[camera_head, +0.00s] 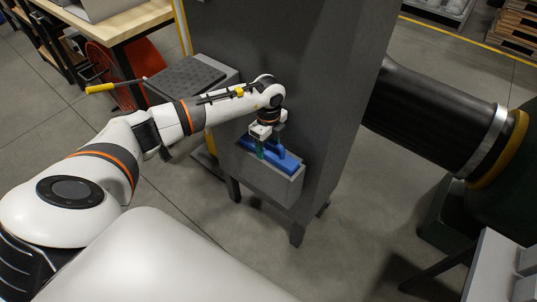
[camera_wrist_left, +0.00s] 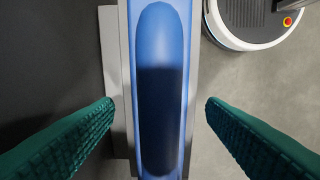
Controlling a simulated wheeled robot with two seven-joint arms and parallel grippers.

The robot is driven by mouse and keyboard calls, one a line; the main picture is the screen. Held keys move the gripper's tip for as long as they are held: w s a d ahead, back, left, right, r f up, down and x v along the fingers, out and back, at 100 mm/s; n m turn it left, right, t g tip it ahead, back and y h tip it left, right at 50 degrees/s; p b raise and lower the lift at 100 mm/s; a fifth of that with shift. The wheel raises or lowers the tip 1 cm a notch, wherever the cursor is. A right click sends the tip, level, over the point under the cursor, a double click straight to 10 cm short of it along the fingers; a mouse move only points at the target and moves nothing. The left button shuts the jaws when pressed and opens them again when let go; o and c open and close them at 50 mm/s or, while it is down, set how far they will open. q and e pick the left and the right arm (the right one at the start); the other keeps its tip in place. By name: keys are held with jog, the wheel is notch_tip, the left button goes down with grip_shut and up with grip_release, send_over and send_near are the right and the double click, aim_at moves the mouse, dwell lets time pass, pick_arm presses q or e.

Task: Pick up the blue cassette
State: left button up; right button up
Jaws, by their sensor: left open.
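The blue cassette (camera_head: 284,160) sits in a grey box-shaped holder (camera_head: 270,181) on the front of a tall dark grey cabinet. In the left wrist view the cassette (camera_wrist_left: 160,20) runs top to bottom through the middle, with a long recessed oval in its top. My left gripper (camera_head: 270,150) is right at the cassette, coming from above. In the wrist view its green fingers (camera_wrist_left: 160,115) stand apart, one on each side of the cassette, with a gap to it on both sides. My right gripper is not in view.
The tall dark grey cabinet (camera_head: 290,60) rises right behind the holder. A thick black duct (camera_head: 440,110) comes out of its right side. A wooden table (camera_head: 110,25) and a red reel (camera_head: 125,75) stand at the upper left. The floor (camera_head: 350,235) right of the holder is clear.

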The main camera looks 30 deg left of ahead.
pick_arm(q)
jog(key=shift+f, duration=0.65)
grip_shut()
jog(key=shift+w, duration=0.1)
jog(key=shift+r, duration=0.2)
